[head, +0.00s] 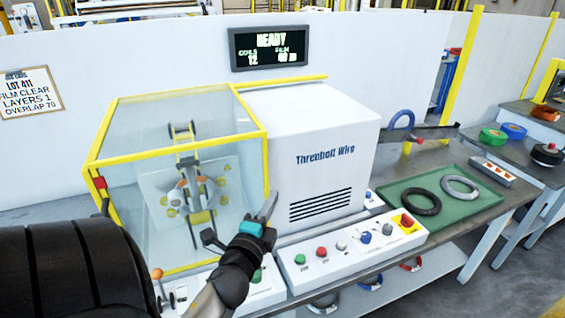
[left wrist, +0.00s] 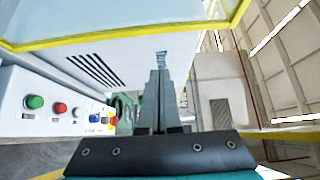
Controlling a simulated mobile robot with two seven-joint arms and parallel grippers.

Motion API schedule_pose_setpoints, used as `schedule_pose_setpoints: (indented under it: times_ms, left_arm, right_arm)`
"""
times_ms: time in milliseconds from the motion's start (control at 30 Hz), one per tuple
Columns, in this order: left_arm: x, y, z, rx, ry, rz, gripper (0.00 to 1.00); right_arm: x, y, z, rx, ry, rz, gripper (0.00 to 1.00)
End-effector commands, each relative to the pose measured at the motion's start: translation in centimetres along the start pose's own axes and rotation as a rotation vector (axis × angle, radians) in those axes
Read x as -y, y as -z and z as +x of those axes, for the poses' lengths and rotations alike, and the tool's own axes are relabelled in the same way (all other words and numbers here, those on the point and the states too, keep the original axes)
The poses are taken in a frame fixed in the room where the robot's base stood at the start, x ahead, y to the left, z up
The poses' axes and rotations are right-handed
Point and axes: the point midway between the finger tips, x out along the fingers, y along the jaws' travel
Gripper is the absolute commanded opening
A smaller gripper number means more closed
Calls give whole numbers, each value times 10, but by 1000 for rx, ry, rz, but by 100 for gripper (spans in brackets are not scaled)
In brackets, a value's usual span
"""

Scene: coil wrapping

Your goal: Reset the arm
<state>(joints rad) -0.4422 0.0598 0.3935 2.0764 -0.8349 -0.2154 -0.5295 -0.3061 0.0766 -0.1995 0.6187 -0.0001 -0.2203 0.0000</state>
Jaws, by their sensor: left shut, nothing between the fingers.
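My left gripper (head: 268,207) is in front of the wrapping machine, near the right edge of its clear, yellow-framed guard (head: 180,92). Its fingers are shut with nothing between them; they also show together in the left wrist view (left wrist: 159,75). The gripper is above the front control panel (head: 352,246) and points up and away. The white machine housing (head: 318,135) marked "Threnholt Wire" stands just behind it. My right gripper is not in view.
A green mat (head: 465,212) with a black coil (head: 422,201) and a grey coil (head: 460,188) lies at right. A display (head: 270,48) reads READY. Panel buttons, including a red one on yellow (head: 407,221), sit close to my left arm. A side table holds more coils.

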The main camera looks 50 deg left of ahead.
Motion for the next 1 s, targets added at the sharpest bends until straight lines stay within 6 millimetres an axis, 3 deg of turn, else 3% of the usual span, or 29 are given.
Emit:
schedule_pose_setpoints:
  times_ms: [367, 567, 767, 1000]
  left_arm:
    - [-1, 1, -4, 7, -10, -24, 0]
    - [-20, 11, -16, 82, -143, -257, 0]
    - [-65, 43, -57, 199, -437, -590, 0]
    - [-112, 94, -139, 335, -851, -832, 0]
  right_arm:
    - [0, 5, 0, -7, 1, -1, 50]
    - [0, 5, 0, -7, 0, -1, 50]
    - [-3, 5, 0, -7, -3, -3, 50]
    - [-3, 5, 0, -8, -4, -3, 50]
